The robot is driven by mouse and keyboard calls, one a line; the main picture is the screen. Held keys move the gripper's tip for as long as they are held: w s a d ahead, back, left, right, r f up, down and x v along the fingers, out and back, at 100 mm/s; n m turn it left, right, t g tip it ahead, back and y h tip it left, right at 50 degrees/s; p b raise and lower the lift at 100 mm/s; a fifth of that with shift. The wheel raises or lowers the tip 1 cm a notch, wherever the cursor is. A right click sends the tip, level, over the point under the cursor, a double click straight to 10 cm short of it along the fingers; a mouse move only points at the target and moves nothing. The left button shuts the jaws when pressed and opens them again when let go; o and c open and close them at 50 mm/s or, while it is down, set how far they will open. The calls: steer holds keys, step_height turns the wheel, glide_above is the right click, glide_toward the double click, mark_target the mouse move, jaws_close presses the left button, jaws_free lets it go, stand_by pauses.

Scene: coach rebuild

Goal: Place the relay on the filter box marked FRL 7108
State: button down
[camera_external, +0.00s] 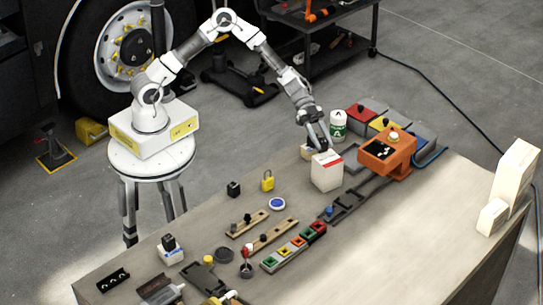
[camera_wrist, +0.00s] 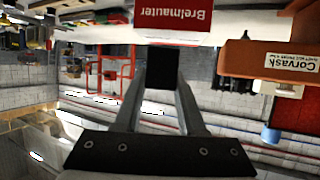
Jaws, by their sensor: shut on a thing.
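In the wrist view my gripper (camera_wrist: 162,75) is shut on a small black block (camera_wrist: 164,64), which looks like the relay. In the external view the block is too small to tell from the dark fingers. The wrist view shows the red label (camera_wrist: 174,17) reading "Brelmauter", upside down. The marking FRL 7108 is not readable on any box, so I cannot tell which is the filter box.
An orange device (camera_external: 386,153), marked "Corvask" in the wrist view (camera_wrist: 275,60), stands right of the box. A white-green can (camera_external: 338,127) is behind. A black cube (camera_external: 234,189), yellow padlock (camera_external: 268,181) and switch strip (camera_external: 293,247) lie left. Cream boxes (camera_external: 515,172) stand right.

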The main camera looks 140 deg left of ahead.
steer(key=shift+f, duration=0.7)
steer(key=shift+f, duration=0.2)
steer(key=c, duration=0.5)
jaws_free()
steer(key=shift+r, duration=0.15)
